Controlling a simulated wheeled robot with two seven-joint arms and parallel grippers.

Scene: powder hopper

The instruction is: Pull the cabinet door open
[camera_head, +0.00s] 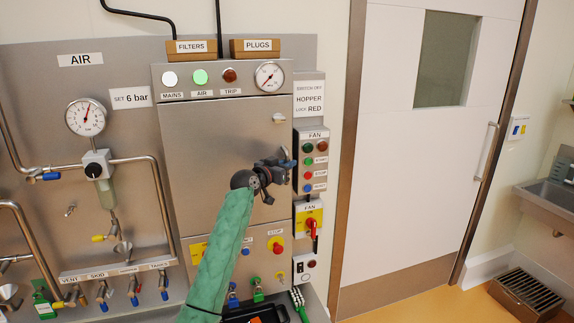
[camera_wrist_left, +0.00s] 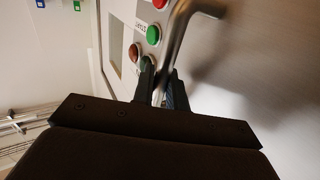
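The cabinet door (camera_head: 212,155) is a flat steel panel in the middle of the head view and looks closed. My left gripper (camera_head: 286,169) is at its right edge, in front of the door handle, which it hides in the head view. In the left wrist view the door handle (camera_wrist_left: 176,38) is a bent metal bar standing off the steel door (camera_wrist_left: 262,75). The bar runs down between the two dark fingers of my left gripper (camera_wrist_left: 161,88), which sit close against it on both sides. My right gripper is in neither view.
A fan button panel (camera_head: 308,160) and a red switch on a yellow plate (camera_head: 311,225) stand right beside the door edge. Pipes and a gauge (camera_head: 86,117) are on the left. A white room door (camera_head: 415,150) is farther right.

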